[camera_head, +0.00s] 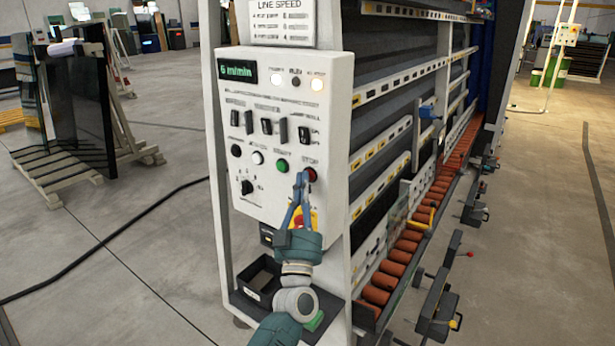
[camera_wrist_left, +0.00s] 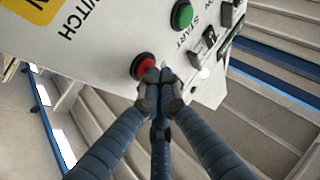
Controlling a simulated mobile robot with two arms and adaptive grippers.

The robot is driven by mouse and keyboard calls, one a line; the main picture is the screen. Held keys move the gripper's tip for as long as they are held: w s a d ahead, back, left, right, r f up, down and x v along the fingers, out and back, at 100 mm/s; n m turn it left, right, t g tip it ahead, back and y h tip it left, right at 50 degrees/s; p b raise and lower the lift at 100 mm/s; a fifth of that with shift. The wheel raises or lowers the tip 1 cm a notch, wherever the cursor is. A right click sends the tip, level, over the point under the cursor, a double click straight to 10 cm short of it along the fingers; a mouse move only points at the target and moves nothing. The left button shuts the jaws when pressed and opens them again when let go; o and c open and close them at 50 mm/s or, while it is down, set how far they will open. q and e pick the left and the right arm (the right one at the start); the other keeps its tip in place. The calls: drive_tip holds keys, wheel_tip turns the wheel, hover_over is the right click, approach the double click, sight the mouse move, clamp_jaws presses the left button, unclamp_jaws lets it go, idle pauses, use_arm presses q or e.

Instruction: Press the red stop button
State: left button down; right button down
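The red stop button (camera_head: 311,174) sits at the lower right of the white control panel (camera_head: 262,205), under a "STOP" label. In the left wrist view the red button (camera_wrist_left: 144,66) shows beside the fingertips, partly covered by them. In the left wrist view the shut fingertips (camera_wrist_left: 160,82) lie just right of and below the button's middle. I cannot tell whether they touch it. My right gripper is in neither view.
A green start button (camera_head: 282,166) is left of the red one. A yellow plate with a red switch (camera_head: 299,219) is partly hidden behind my gripper. A black knob (camera_head: 247,187) sits lower left. Orange rollers (camera_head: 397,256) run along the machine at right. Floor at left holds a cable.

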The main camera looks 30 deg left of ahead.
use_arm(q)
drive_tip(key=shift+s+p, duration=0.3)
drive_tip(key=shift+s, duration=0.45)
drive_tip(key=s, duration=0.1)
drive_tip(key=s+p, duration=0.1)
drive_tip(key=s, duration=0.1)
drive_tip(key=s+p, duration=0.1)
drive_tip(key=s, duration=0.1)
drive_tip(key=shift+a, duration=0.25)
idle(0.5)
